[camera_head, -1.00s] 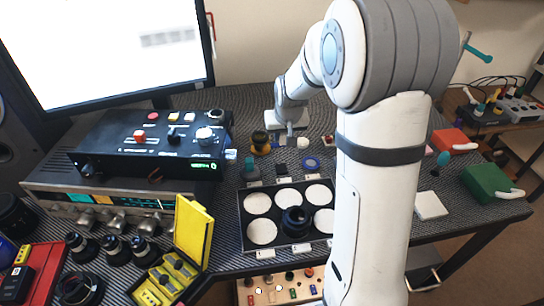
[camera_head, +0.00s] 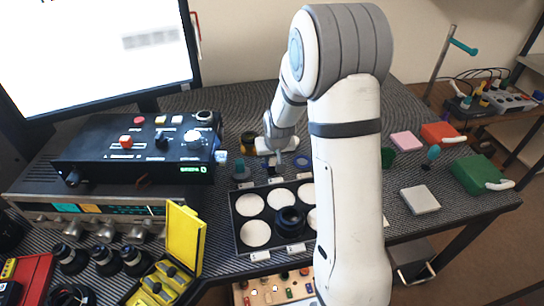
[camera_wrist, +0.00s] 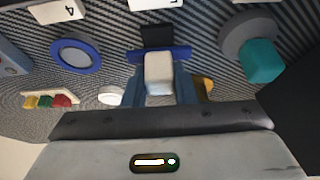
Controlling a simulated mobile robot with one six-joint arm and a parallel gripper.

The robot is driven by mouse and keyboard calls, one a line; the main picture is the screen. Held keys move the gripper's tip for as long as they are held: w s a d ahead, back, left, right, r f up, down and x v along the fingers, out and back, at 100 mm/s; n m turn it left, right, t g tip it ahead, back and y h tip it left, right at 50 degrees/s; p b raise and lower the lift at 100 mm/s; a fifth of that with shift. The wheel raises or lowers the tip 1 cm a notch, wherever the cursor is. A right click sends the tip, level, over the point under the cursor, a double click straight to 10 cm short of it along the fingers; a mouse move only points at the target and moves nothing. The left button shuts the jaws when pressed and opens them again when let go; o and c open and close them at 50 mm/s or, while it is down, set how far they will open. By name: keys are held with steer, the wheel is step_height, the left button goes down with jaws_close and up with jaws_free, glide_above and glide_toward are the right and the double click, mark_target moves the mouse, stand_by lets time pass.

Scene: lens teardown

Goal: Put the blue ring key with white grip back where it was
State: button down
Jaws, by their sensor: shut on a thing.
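My gripper (camera_wrist: 160,92) is shut on the blue ring key with white grip. In the wrist view the key's white grip (camera_wrist: 158,72) sits between the fingers, with its blue part (camera_wrist: 150,54) across just beyond. A black square (camera_wrist: 158,36) lies beyond the blue part; I cannot tell whether they touch. In the head view my gripper (camera_head: 278,158) is low over the table behind the black tray, and the key is too small to make out. A separate blue ring (camera_wrist: 75,56) lies to the left in the wrist view and shows in the head view (camera_head: 302,162).
A teal piece on a grey disc (camera_wrist: 262,58) stands to the right in the wrist view. White label cards (camera_wrist: 58,10) lie beyond. The black tray (camera_head: 238,228) with white round wells is close in front. A yellow-and-black jar (camera_head: 248,142) stands left of my gripper.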

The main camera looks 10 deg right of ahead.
steer(key=shift+f+b, duration=0.55)
steer(key=c, duration=1.2)
jaws_free()
steer(key=shift+o, duration=0.2)
steer(key=shift+r, duration=0.1)
